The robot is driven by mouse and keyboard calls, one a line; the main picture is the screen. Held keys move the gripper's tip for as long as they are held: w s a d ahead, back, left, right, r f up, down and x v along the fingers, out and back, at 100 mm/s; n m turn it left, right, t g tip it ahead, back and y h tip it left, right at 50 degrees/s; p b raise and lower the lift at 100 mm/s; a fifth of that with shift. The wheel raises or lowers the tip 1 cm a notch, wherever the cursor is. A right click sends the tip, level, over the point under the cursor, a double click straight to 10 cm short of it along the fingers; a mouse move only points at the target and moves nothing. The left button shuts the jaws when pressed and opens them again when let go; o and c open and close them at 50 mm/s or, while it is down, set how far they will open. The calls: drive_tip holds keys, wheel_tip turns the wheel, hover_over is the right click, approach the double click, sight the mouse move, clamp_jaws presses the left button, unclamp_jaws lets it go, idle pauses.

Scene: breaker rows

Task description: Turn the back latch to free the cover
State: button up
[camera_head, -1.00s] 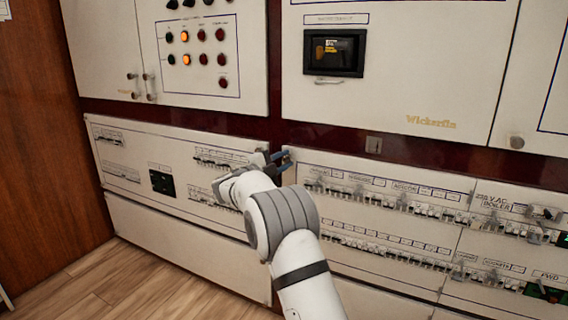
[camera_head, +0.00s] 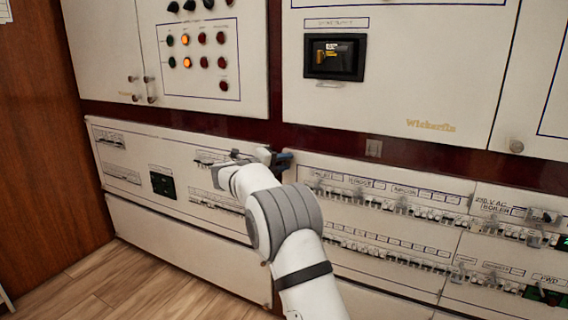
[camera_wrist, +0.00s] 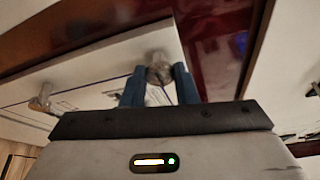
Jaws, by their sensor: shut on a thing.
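My gripper (camera_head: 281,157) is at the upper right corner of the lower left white cover (camera_head: 140,150). In the wrist view, its blue fingers (camera_wrist: 160,88) are shut around a small metallic latch knob (camera_wrist: 159,70) at the edge of the cover (camera_wrist: 100,70), beside the dark red frame. The knob's lower part is hidden between the fingers. A second similar latch (camera_wrist: 42,98) stands on the cover to the left, apart from the gripper. In the head view, my gripper and wrist hide the held latch.
A breaker panel with several switch rows (camera_head: 390,205) lies just right of my gripper. Above are a panel with indicator lamps (camera_head: 196,50) and one with a small display (camera_head: 334,56). A small plate (camera_head: 373,148) sits on the red frame. Wooden floor (camera_head: 90,275) is clear at lower left.

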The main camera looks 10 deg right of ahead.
idle(0.3)
drive_tip(key=o, duration=1)
drive_tip(key=p+v, duration=0.2)
drive_tip(key=v, duration=0.5)
drive_tip(key=shift+s+a, duration=0.25)
drive_tip(key=shift+a, duration=0.1)
